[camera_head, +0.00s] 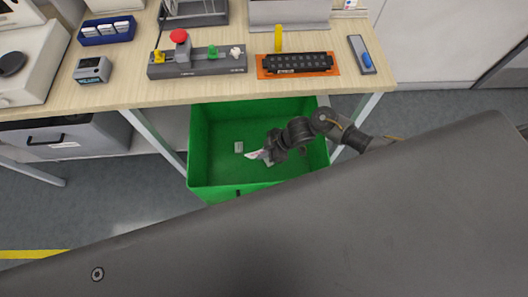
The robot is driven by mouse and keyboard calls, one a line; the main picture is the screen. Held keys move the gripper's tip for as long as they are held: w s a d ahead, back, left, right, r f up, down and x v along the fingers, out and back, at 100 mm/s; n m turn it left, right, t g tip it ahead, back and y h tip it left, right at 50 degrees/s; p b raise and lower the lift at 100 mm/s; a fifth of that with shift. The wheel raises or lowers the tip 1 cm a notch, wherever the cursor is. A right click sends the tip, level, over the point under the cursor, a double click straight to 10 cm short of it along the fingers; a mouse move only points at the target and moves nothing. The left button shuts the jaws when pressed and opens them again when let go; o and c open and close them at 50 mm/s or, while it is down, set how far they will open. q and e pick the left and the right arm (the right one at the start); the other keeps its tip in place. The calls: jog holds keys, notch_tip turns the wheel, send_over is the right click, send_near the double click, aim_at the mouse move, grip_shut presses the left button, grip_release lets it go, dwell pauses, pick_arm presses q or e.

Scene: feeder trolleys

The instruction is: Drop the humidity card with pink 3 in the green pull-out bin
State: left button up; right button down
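The green pull-out bin (198,150) is open below the front of the wooden table. My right gripper (267,154) reaches in from the right and is over the bin. A small whitish card with a pinkish mark, the humidity card (256,155), is at its fingertips, and the gripper looks shut on it. The mark is too small to read as a number. My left gripper is not in view.
A small pale piece (239,147) lies in the bin. The table (215,90) above holds a button box (197,62), an orange-framed black tray (297,63) and a small display (92,69). A closed grey drawer (60,139) is left of the bin.

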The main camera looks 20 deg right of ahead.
jog(key=shift+f, duration=0.15)
jog(key=c, duration=1.6)
grip_release()
jog(key=shift+o, duration=0.2)
jog(key=p+v, duration=0.7)
jog(key=v, duration=0.1)
